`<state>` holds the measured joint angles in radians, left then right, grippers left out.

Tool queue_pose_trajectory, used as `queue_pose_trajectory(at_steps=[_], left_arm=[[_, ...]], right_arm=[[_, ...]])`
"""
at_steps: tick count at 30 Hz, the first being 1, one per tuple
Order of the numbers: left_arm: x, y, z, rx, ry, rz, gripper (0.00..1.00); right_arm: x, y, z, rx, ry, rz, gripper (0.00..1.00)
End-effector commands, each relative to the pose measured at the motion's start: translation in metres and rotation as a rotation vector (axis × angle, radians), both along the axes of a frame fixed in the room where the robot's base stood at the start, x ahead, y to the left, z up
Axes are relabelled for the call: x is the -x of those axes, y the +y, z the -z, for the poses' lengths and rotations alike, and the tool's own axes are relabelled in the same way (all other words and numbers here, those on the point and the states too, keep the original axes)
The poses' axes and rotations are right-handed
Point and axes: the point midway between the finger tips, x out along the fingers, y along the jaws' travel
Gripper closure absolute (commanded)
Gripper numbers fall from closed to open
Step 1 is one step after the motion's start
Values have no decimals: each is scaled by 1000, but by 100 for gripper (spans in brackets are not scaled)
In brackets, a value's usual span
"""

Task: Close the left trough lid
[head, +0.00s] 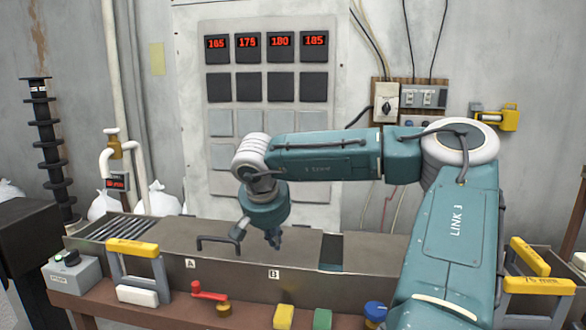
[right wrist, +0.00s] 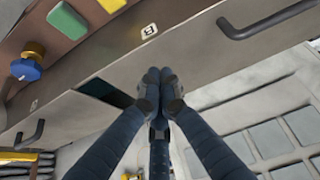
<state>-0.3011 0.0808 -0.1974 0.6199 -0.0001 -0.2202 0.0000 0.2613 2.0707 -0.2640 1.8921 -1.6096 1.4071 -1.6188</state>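The left trough lid (head: 183,232) is a flat grey-brown panel on the long trough. Its black bar handle (head: 218,241) stands up from it; the handle also shows in the right wrist view (right wrist: 266,20). Left of the lid, a slatted opening (head: 115,228) is uncovered. My right gripper (head: 273,242) points down over the lid, to the right of the handle and apart from it. In the right wrist view its fingertips (right wrist: 160,88) are together, with nothing visible between them. My left gripper is not in view.
A dark gap (head: 332,252) separates the left lid from the right lid (head: 375,248), whose handle (right wrist: 28,136) shows in the right wrist view. A yellow-topped clamp-like frame (head: 132,248) stands at the trough's left front. A red lever (head: 208,290) and coloured buttons line the front ledge.

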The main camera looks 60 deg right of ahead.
Motion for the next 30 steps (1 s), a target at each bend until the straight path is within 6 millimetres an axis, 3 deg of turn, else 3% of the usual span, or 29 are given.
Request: queue_pose_trajectory(at_steps=[5,21,26,30], left_arm=[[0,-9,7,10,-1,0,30],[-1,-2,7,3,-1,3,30],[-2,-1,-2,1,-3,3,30],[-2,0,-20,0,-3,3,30]], right_arm=[[0,1,9,0,0,-1,100],[0,1,10,-1,0,0,100],[0,2,-1,0,0,0,100],[0,5,-22,1,0,1,100]])
